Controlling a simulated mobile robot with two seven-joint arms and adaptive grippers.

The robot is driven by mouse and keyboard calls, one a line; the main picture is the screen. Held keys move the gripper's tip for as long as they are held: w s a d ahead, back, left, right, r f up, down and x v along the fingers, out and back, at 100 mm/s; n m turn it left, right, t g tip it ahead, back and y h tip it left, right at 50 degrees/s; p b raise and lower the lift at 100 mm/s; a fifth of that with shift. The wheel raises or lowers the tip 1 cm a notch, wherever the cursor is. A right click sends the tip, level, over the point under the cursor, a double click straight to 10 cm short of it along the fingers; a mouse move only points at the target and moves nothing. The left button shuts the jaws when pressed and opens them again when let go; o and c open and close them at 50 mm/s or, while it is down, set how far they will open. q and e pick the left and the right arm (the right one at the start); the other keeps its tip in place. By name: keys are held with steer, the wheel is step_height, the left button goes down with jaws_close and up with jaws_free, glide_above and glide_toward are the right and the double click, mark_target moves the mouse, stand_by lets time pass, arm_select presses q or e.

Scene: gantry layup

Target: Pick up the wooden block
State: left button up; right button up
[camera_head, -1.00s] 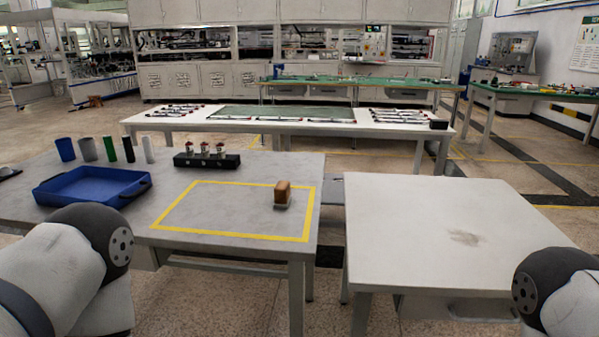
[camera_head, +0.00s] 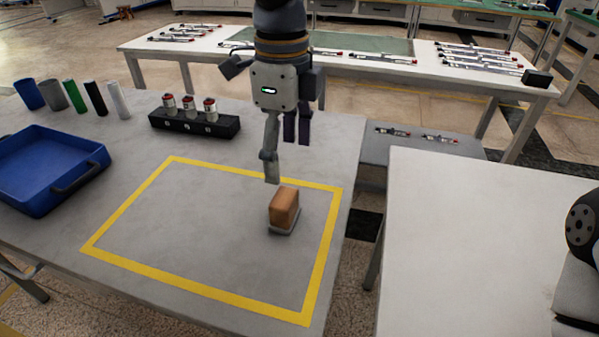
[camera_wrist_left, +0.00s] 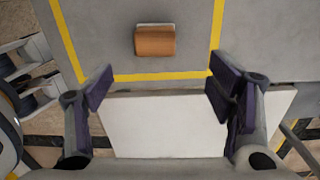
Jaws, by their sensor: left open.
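The wooden block (camera_head: 284,206) is orange-brown and rests on a small grey base inside the yellow rectangle on the grey table, near the rectangle's right side. It also shows in the left wrist view (camera_wrist_left: 155,41), near the top middle. My left gripper (camera_head: 287,160) hangs fingers down above the table, just behind the block in the head view. In the left wrist view its fingers (camera_wrist_left: 165,92) are wide apart with nothing between them, and the block lies beyond them. My right gripper is out of view; only part of my right arm shows at the right edge.
A blue tray (camera_head: 20,196) stands at the left, with several coloured cylinders (camera_head: 73,95) behind it. A black holder with red-and-white pieces (camera_head: 194,124) stands at the back. A bare white table (camera_head: 480,240) is at the right, across a gap. The yellow rectangle (camera_head: 200,288) is otherwise empty.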

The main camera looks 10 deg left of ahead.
mark_target(283, 197)
arm_select(q)
steer(key=f, duration=0.2)
steer(key=s+f, duration=0.1)
steer(key=f, duration=0.1)
steer(key=shift+s+f, duration=0.15)
steer(key=shift+f, duration=0.2)
steer(key=f, duration=0.7)
steer(key=shift+w+a, duration=0.25)
steer(key=c, duration=1.3)
